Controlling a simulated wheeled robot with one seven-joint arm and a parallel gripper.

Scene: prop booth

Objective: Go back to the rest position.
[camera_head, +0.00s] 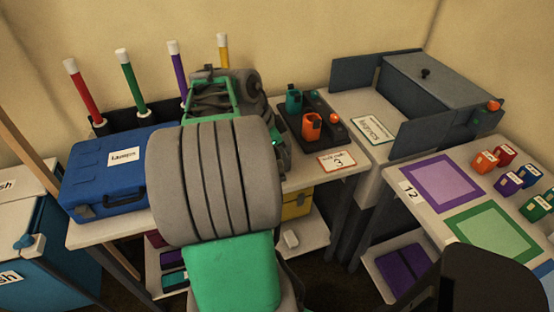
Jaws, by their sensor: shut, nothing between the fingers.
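My arm (215,180) rises from the bottom centre, with a green link, a wide grey ribbed section and a green and grey wrist part (212,98) at its far end. The wrist part is over the back of the table, in front of the coloured sticks. My gripper's fingers do not show; the arm hides whatever is beyond and below the wrist. I see nothing held.
A blue case (112,178) lies left of my arm. Red (84,92), green (132,82) and purple sticks stand behind it. The right table (405,168) bears coloured squares and several small blocks.

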